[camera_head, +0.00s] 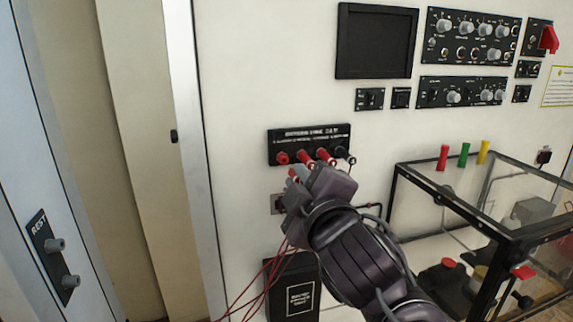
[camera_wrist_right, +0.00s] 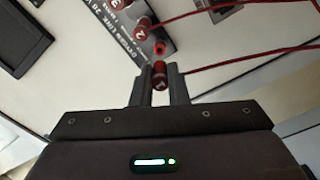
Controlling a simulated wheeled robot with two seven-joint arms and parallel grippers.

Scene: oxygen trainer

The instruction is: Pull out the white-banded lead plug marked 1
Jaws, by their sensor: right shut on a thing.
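My right gripper (camera_head: 296,177) is just below and in front of the black panel (camera_head: 308,133) with a row of red sockets and plugs. In the right wrist view my right gripper (camera_wrist_right: 159,84) is shut on a red lead plug (camera_wrist_right: 159,71) with a pale mark too small to read. A red lead runs off to the right from it. A bare red socket (camera_wrist_right: 160,47) shows just beyond the plug, with a small gap between them. Another red plug (camera_wrist_right: 143,28) sits beside that socket in the panel. My left gripper is not in view.
A black plug (camera_head: 347,156) is at the panel's right end. A black box (camera_head: 292,287) is below, with red leads hanging by it. A black-framed clear case (camera_head: 478,202) stands close on the right. A column with grey pegs (camera_head: 56,245) is at left.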

